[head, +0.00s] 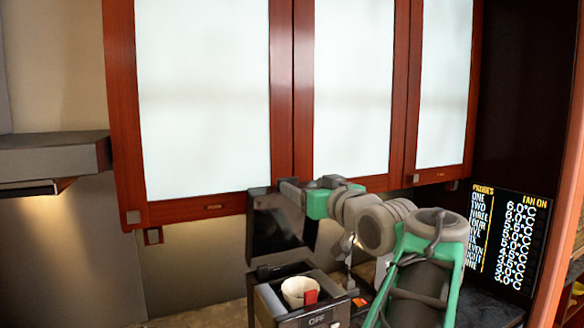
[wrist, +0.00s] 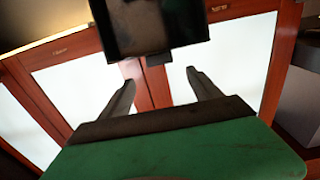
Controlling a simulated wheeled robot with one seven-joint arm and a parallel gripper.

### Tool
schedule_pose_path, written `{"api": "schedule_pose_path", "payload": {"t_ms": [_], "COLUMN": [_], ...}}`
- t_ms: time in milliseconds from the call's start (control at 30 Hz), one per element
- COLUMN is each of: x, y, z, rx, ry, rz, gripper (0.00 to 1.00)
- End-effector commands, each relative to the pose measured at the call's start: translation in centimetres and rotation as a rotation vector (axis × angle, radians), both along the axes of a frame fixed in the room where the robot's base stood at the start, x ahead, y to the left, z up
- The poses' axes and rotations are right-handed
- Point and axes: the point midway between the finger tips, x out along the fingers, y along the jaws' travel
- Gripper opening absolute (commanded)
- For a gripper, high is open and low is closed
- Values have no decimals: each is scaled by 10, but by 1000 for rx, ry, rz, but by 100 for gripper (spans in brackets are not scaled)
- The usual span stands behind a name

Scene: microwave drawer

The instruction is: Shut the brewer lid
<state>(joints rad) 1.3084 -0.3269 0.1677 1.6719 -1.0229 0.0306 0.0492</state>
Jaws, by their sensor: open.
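The brewer (head: 330,312) stands at the bottom middle of the head view, marked "OFF". Its dark lid (head: 275,228) stands raised, near upright, behind the open top. In the wrist view the dark panel that looks like the lid (wrist: 153,28) is at the top, beyond my fingertips. My gripper (wrist: 160,78) is open, with nothing between its fingers. In the head view my gripper is by the lid's upper edge, its fingers partly hidden; I cannot tell whether they touch it.
A white cup-like insert (head: 297,289) with a red part sits in the brewer's open top. Red-framed cabinets with frosted doors (head: 203,95) hang behind. A grey hood (head: 50,157) is at left. A temperature display (head: 508,235) is at right. My arm covers the counter's right side.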

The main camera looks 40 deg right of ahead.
Motion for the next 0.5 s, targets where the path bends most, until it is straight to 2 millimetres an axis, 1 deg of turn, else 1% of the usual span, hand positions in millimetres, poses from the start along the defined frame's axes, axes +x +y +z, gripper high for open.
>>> {"api": "schedule_pose_path", "payload": {"t_ms": [67,300,400,500], "x": [7,52,65,72], "y": [-3,-14,-19,-21], "z": [3,3,3,1], "rx": [1,3,3,0], "ry": [-4,-1,-1,-2], "rz": [4,6,4,2], "gripper": [73,73,73,73]}}
